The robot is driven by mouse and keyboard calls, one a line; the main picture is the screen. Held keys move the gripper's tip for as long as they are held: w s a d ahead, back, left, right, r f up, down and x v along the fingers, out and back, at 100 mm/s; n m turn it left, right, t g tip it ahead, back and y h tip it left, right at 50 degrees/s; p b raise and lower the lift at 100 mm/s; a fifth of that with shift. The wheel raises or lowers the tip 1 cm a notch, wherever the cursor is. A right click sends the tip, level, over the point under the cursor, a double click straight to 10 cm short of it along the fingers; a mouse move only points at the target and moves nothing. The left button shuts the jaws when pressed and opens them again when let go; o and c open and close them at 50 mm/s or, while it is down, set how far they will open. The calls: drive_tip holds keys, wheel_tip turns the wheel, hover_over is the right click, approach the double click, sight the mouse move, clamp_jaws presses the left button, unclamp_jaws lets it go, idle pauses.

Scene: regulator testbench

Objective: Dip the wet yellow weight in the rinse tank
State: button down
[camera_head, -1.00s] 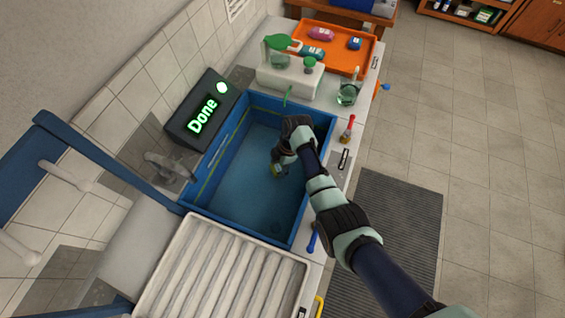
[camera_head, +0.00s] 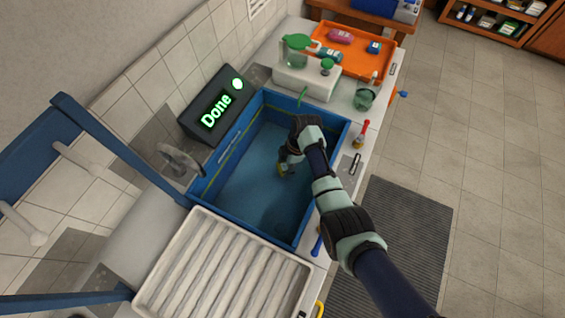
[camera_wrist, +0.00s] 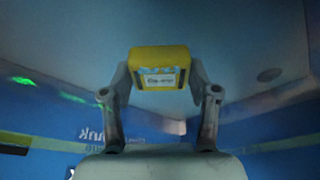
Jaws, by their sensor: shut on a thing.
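The yellow weight (camera_wrist: 160,62) sits between the two fingertips of my gripper (camera_wrist: 160,85) in the wrist view. It has a pale label with dark print and bluish patches on its face. The gripper is shut on the weight. The tank holds bluish water, and I cannot tell exactly how deep the weight is. A display (camera_head: 214,108) behind the tank reads "Done" in green with a lit green light.
A white ribbed drying rack (camera_head: 222,270) stands at the tank's near side. A white unit with green-topped vessels (camera_head: 306,82) and an orange tray (camera_head: 352,58) with several coloured items lie beyond it. A red-handled brush (camera_head: 361,134) and a glass beaker (camera_head: 364,97) sit along the right counter edge.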

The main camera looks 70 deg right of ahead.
drive_tip(key=shift+s+a+p, duration=0.1)
drive_tip(key=shift+s+p, duration=1)
drive_tip(key=shift+s, duration=0.55)
drive_tip(key=shift+w, duration=0.1)
drive_tip(key=shift+w+b, duration=0.35)
drive_tip(key=shift+b, duration=0.1)
drive_tip(key=shift+w+b, duration=0.4)
drive_tip(key=shift+w, duration=0.35)
drive_tip(key=shift+r, duration=0.15)
wheel_tip(320, 180, up, 22)
drive_tip(key=p, duration=2)
